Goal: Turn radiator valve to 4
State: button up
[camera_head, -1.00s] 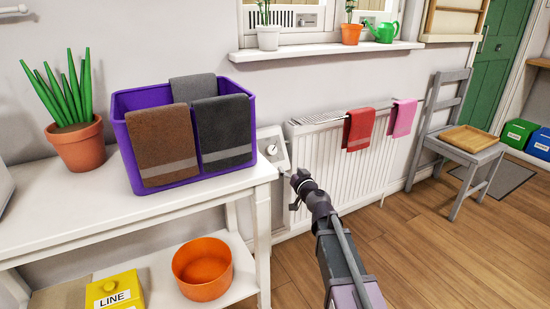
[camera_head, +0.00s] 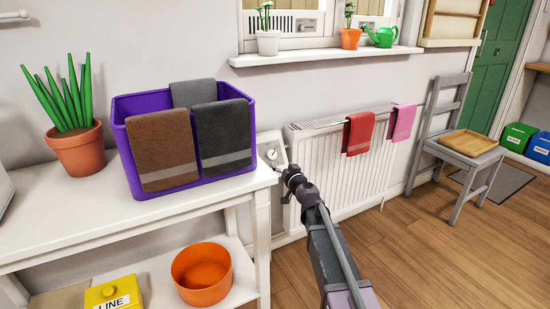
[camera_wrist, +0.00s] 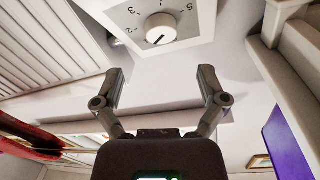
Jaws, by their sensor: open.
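The radiator valve is a white round knob (camera_wrist: 160,27) on a pale square plate (camera_wrist: 185,12) with printed numbers; 2, 3 and 5 are legible in the wrist view. A dark pointer line crosses the knob's lower part; I cannot tell its exact setting. In the head view the knob (camera_head: 272,154) is on the wall between the white table and the radiator. My gripper (camera_wrist: 161,84) is open and empty, its two fingers spread apart short of the knob. In the head view my gripper (camera_head: 289,178) is just below and right of the plate.
The white radiator (camera_head: 345,170), with red (camera_head: 358,133) and pink (camera_head: 403,122) towels, is right of the valve. The white table (camera_head: 110,205) with a purple bin (camera_head: 120,125) of towels stands close on the left. A chair (camera_head: 462,148) is farther right. Open floor lies in front.

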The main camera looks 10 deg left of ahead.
aim_at(273, 156)
jog(key=x, duration=0.7)
jog(key=shift+w+a, duration=0.15)
jog(key=c, duration=1.2)
